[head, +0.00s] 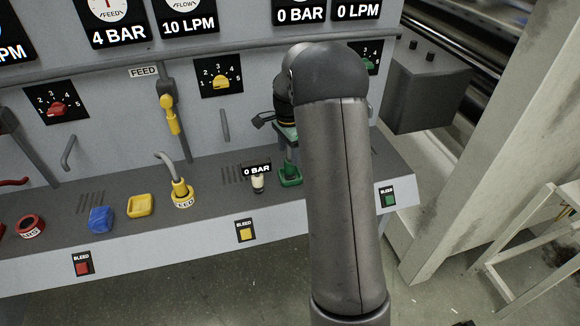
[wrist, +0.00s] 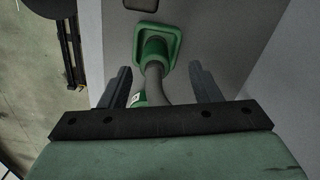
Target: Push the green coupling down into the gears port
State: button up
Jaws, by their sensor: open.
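The green coupling (wrist: 155,47) stands at the green square-rimmed gears port (wrist: 139,30) in the wrist view, with a grey hose (wrist: 155,85) curving from it toward me. I cannot tell how deep the coupling sits. My gripper (wrist: 160,70) is open, one dark finger on each side of the hose, with clear gaps and nothing held. In the head view the green port (head: 291,180) is on the sloping shelf, just left of my arm. My gripper (head: 288,142) is above it, pointing down and partly hidden by my forearm.
A white fitting (head: 258,184) with a "0 BAR" tag stands left of the green port. Further left are a yellow FEED coupling (head: 181,192), an empty yellow port (head: 140,205), a blue block (head: 101,219) and a red ring (head: 31,226). A grey box (head: 429,87) juts out at right.

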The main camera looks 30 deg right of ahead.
aim_at(290, 166)
jog(key=shift+s+d+f+p, duration=0.15)
jog(key=shift+f+p, duration=0.35)
jog(key=shift+f, duration=1.05)
jog(key=shift+s+a+f+p, duration=0.15)
jog(key=shift+f+p, duration=0.3)
jog(key=shift+f, duration=1.05)
jog(key=shift+d, duration=0.1)
jog(key=c, duration=1.2)
